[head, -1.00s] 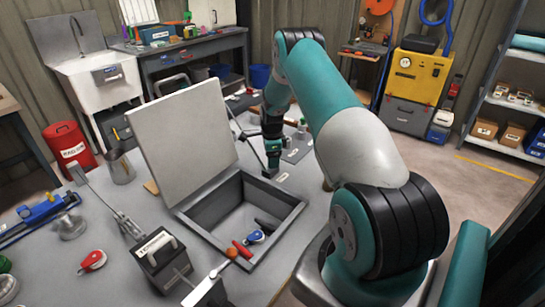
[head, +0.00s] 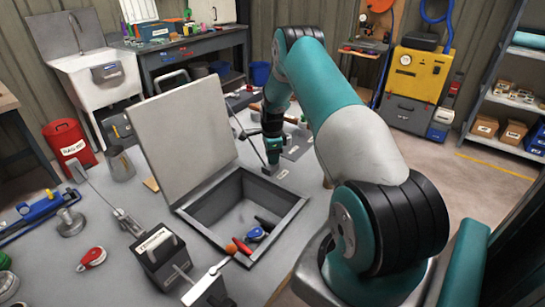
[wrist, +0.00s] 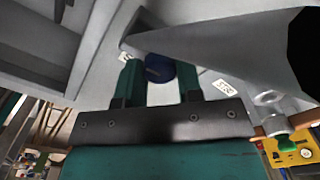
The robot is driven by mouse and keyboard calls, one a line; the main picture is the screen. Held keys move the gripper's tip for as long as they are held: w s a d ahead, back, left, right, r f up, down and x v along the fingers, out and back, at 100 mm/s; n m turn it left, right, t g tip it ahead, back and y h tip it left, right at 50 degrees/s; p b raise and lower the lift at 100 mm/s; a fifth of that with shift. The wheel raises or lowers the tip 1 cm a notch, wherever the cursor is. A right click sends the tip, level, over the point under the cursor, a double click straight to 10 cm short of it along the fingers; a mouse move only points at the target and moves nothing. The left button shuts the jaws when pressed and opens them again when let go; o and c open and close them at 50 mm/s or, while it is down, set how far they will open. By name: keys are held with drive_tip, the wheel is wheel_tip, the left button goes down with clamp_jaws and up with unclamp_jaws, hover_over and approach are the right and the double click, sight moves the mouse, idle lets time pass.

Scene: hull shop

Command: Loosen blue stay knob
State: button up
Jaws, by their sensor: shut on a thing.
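The blue stay knob (wrist: 160,68) shows in the wrist view between the two teal fingers of my gripper (wrist: 161,82), which is shut on it. In the head view my gripper (head: 271,168) points down beside the right side of the open hatch box. There the knob is hidden by the gripper. The pale lid (head: 185,130) of the box stands tilted up. A thin dark stay rod (head: 250,140) runs from the lid's side down toward my gripper. The box's grey frame (head: 290,217) lies on the bench.
A blue-and-black item (head: 256,234) and a red-handled item (head: 242,246) lie at the box's near edge. A black caddy (head: 163,258) stands left of them. A red snap-like piece (head: 92,258) lies on the grey bench. Tools and small parts lie behind my gripper.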

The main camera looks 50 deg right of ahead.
drive_tip(key=n+b, duration=0.2)
drive_tip(key=n, duration=0.1)
drive_tip(key=n+b, duration=0.1)
drive_tip(key=n, duration=0.2)
drive_tip(key=shift+n, duration=0.4)
drive_tip(key=n+b, duration=0.1)
drive_tip(key=n, duration=0.2)
drive_tip(key=shift+n+b, duration=0.3)
drive_tip(key=shift+b, duration=0.05)
drive_tip(key=n+b, duration=0.1)
drive_tip(key=n, duration=0.2)
drive_tip(key=shift+n, duration=0.3)
drive_tip(key=n, duration=0.4)
drive_tip(key=shift+n+b, duration=0.3)
drive_tip(key=shift+w+r+n+b, duration=0.1)
drive_tip(key=shift+n+b, duration=0.2)
drive_tip(key=shift+n, duration=2)
drive_tip(key=o, duration=0.9)
